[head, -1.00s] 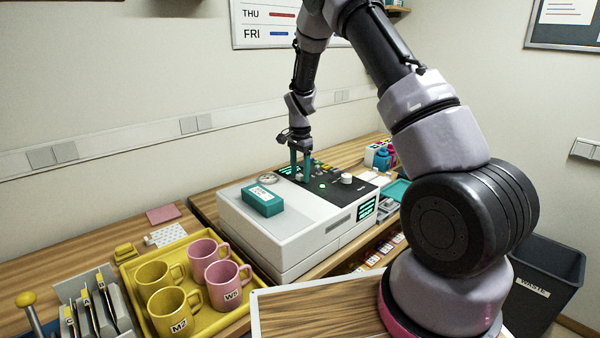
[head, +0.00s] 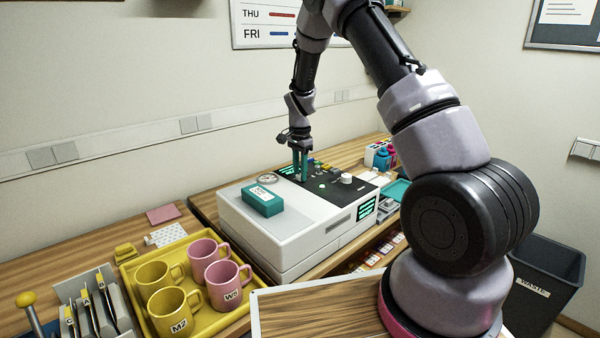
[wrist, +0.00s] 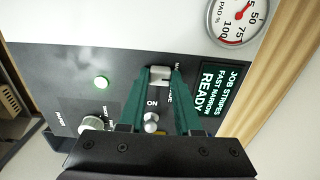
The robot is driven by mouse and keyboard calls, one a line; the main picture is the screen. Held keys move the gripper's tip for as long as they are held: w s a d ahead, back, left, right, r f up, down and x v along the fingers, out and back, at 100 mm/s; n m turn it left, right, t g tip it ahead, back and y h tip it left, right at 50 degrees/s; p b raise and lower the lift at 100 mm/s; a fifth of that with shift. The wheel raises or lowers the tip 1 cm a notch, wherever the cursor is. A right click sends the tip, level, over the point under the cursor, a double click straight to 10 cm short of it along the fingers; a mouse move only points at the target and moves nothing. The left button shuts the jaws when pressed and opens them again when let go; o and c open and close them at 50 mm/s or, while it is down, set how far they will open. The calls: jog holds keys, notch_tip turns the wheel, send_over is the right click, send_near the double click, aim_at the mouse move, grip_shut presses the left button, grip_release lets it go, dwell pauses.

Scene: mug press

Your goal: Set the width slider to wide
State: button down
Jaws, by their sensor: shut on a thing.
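The white press (head: 290,238) stands on the bench with a dark control panel (wrist: 60,75) on top. My gripper (head: 301,180) reaches straight down to the panel. In the wrist view, my teal fingers (wrist: 161,76) are shut on the pale width slider knob (wrist: 160,73), which sits between the fingertips. The fingers partly hide the slot and its labels. The panel's small screen (wrist: 216,88) reads JOB STRIPES, FAST NARROW, READY.
Close to my fingers are a metal ON switch (wrist: 151,122), a round knob (wrist: 92,123), a lit green lamp (wrist: 102,82) and a pressure gauge (wrist: 237,20). A teal block (head: 263,200) lies on the press. A yellow tray (head: 207,312) holds several mugs.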

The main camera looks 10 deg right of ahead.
aim_at(309, 177)
dwell(0.8)
jog(key=shift+w+d, duration=0.55)
jog(key=shift+d, duration=0.35)
jog(key=shift+w+d, duration=0.5)
jog(key=shift+d, duration=0.35)
jog(key=c, duration=0.6)
grip_release()
jog(key=shift+d, duration=0.1)
notch_tip(309, 177, up, 11)
